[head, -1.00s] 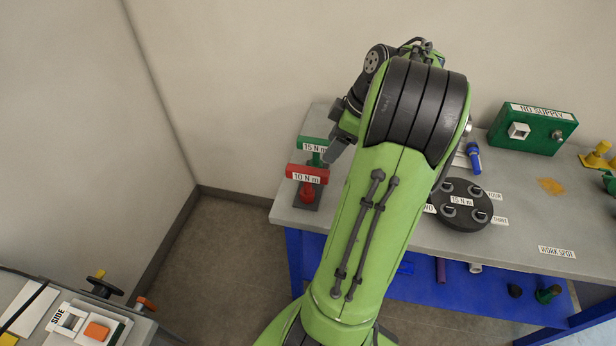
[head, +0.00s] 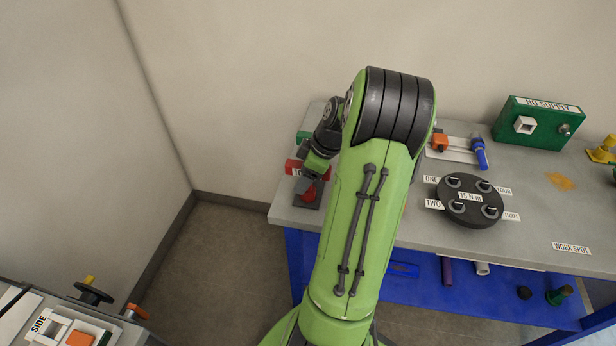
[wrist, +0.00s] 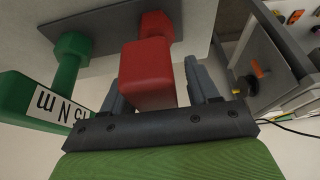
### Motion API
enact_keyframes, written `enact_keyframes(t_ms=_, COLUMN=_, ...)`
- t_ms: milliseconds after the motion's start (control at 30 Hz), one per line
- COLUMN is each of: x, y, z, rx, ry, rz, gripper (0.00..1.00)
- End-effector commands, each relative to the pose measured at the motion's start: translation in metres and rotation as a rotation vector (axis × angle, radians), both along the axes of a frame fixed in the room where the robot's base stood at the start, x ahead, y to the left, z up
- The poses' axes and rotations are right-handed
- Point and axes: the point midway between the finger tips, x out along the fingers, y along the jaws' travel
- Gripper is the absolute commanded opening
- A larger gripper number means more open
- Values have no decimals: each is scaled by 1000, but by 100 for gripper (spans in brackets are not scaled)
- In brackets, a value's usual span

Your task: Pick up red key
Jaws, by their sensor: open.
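The red key (head: 291,167) is a red T-handle labelled "10 N m", upright on a dark stand (head: 301,203) at the table's left end. My gripper (head: 307,180) is in front of it in the head view and hides the middle of its label. In the wrist view, the red key's handle (wrist: 148,78) lies between the two spread fingers of my gripper (wrist: 157,82). The fingers are open, and some gap shows on the right side; contact on the left is unclear. The red shaft (wrist: 155,25) runs to the grey plate.
A green key (head: 303,136) labelled "15 N m" stands close beside the red one and also shows at left in the wrist view (wrist: 70,60). A black round flange (head: 470,222) with several bolts and a green "NO SUPPLY" box (head: 540,128) are to the right.

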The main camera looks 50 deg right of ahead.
Motion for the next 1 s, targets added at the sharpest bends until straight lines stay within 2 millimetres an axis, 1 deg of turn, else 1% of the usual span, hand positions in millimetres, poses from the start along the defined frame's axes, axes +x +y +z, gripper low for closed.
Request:
enact_keyframes(t_ms=67, x=0, y=0, z=1, rx=0, ry=0, rz=0, gripper=58)
enact_keyframes(t_ms=433, x=0, y=0, z=1, rx=0, ry=0, rz=0, gripper=1)
enact_keyframes(t_ms=467, x=0, y=0, z=1, rx=0, ry=0, rz=0, gripper=0)
enact_keyframes(t_ms=767, x=0, y=0, z=4, rx=-2, ry=-2, rz=0, gripper=0)
enact_keyframes(t_ms=867, x=0, y=-1, z=19, rx=-5, ry=-2, rz=-1, gripper=0)
enact_keyframes(t_ms=1000, x=1, y=-1, z=57, rx=-7, ry=-3, rz=1, gripper=0)
